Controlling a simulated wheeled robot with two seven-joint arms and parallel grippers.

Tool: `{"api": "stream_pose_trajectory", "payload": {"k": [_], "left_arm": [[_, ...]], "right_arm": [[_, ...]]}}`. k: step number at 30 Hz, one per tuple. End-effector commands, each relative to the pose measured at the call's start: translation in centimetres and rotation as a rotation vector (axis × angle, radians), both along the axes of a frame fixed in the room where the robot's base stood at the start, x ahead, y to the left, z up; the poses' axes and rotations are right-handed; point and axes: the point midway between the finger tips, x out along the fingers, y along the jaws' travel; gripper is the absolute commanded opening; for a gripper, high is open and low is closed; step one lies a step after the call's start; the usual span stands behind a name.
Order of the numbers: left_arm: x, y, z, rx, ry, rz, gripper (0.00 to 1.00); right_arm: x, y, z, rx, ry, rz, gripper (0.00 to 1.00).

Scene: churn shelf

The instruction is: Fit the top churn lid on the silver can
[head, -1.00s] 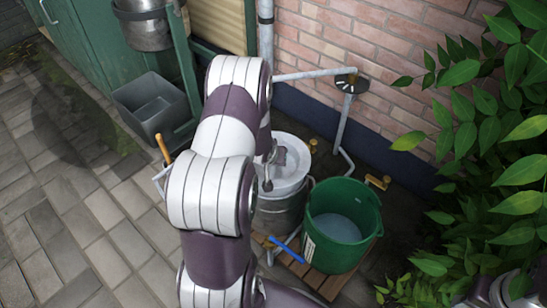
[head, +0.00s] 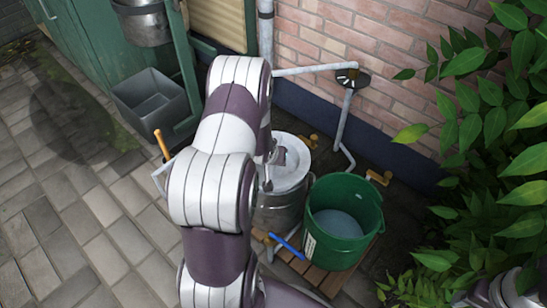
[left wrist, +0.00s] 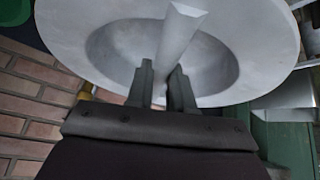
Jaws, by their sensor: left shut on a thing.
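A pale grey, dish-shaped churn lid (head: 293,178) is at the top of the silver can (head: 280,214) in the head view. It covers the can's mouth from this angle. I cannot tell whether it is seated or slightly above the rim. My left gripper (left wrist: 160,85) is shut on the lid's upright handle (left wrist: 180,38) in the left wrist view, with the lid's hollow (left wrist: 125,50) behind the fingers. In the head view my own left arm hides much of the gripper and the can's left side.
A green bucket (head: 343,222) stands close to the can's right on a wooden slatted base (head: 325,281). A blue-handled tool (head: 287,246) lies in front. A grey pipe (head: 343,115) and brick wall (head: 400,60) are behind. A grey tub (head: 150,105) stands left; leaves (head: 490,130) crowd the right.

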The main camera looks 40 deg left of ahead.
Motion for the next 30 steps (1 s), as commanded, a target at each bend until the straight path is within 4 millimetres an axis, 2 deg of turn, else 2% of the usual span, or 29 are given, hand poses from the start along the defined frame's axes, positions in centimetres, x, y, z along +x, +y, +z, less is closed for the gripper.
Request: {"api": "stream_pose_trajectory", "payload": {"k": [30], "left_arm": [[0.2, 0.1, -1.6, 0.004, -0.005, -0.001, 0.00]], "right_arm": [[0.0, 0.0, -0.9, 0.000, 0.000, 0.000, 0.43]]}}
